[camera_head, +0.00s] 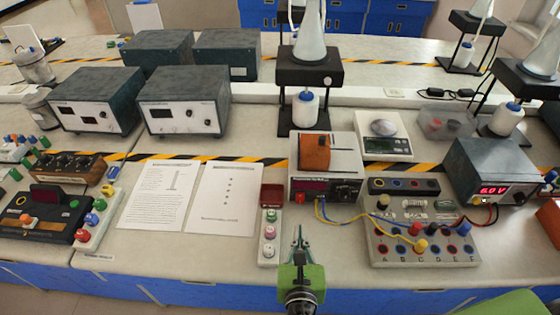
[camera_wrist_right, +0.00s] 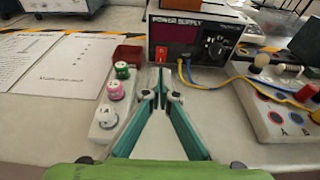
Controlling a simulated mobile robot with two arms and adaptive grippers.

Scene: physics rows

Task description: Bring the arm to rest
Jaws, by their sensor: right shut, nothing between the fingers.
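My right gripper (camera_head: 298,240) shows at the bottom middle of the head view, at the front edge of the bench (camera_head: 150,252). Its fingers are together with nothing between them. In the right wrist view the gripper (camera_wrist_right: 161,78) points forward at the bench top, its tips in front of the power supply (camera_wrist_right: 190,38). A white strip with several colored knobs (camera_wrist_right: 112,105) lies just left of the fingers. My left gripper is in neither view.
A terminal board (camera_head: 425,245) with wires stands right of my gripper. Two printed sheets (camera_head: 160,195) lie to the left. A power supply reading 6.0 V (camera_head: 490,170) stands at the right. Dark instrument boxes (camera_head: 185,103) and a flask stand (camera_head: 310,75) stand behind.

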